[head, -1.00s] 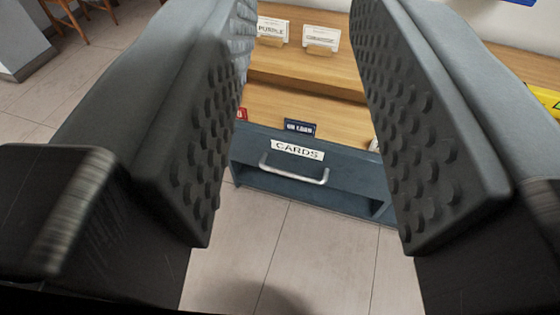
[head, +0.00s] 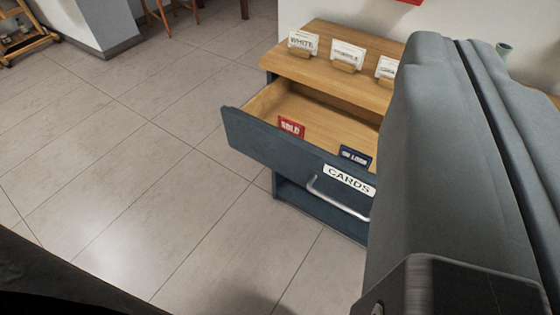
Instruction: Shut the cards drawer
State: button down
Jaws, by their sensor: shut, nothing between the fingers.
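The cards drawer (head: 285,153) stands pulled out of a blue cabinet with a wooden top. Its blue front carries a white CARDS label (head: 349,180) and a silver bar handle (head: 338,200). The bare wooden inside shows, with a red SOLD sign (head: 291,127) and a dark blue ON LOAN sign (head: 356,157) by the front. My gripper (head: 452,42) is shut and empty, large at the right of the picture. It hides the right part of the drawer and the handle's right end. I cannot tell how far it is from the drawer front.
The cabinet top (head: 335,72) holds several white name cards in wooden holders. Below the drawer is an open dark shelf space (head: 310,210). Tiled floor (head: 130,190) is clear left of and in front of the cabinet. A pillar (head: 95,25) and wooden stools stand at the back left.

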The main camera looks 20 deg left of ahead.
jog(key=w+a+f+n+g+y, duration=0.2)
jog(key=w+a+f+n+g, duration=0.15)
jog(key=w+f, duration=0.4)
jog(key=n+g+y, duration=0.1)
jog(key=n+g, duration=0.6)
jog(key=n, duration=0.3)
send_near(258, 151)
jog(key=shift+x, duration=2.5)
